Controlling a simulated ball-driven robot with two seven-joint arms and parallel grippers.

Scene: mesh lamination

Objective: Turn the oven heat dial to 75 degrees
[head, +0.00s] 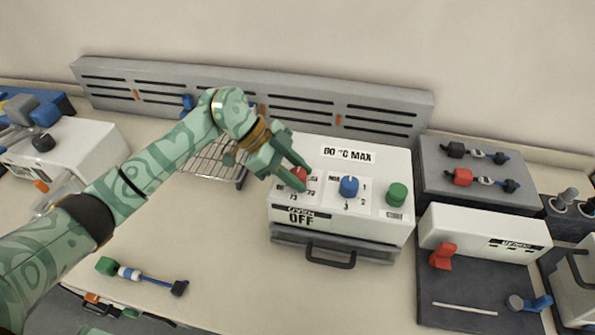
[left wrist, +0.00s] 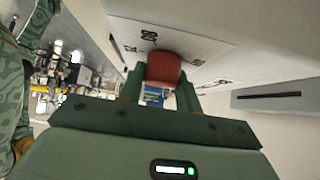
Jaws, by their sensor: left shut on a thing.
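The oven (head: 345,230) is a white box with a grey lower front and a dark handle. Its top carries a red dial (head: 298,174), a blue dial (head: 348,187) and a green knob (head: 397,194). A label on it reads "80 °C MAX" and the front display (head: 301,217) reads "OFF". My left gripper (head: 290,172) is shut on the red dial, which sits between its fingers in the left wrist view (left wrist: 163,68). The fingers partly hide the numbers around the red dial, so its setting cannot be read. My right gripper is not in view.
A wire rack (head: 215,160) stands left of the oven, behind my left arm. A dark board with a white device and red lever (head: 443,256) stands to the right. A green-and-blue tool (head: 142,275) lies at front left. The table in front of the oven is clear.

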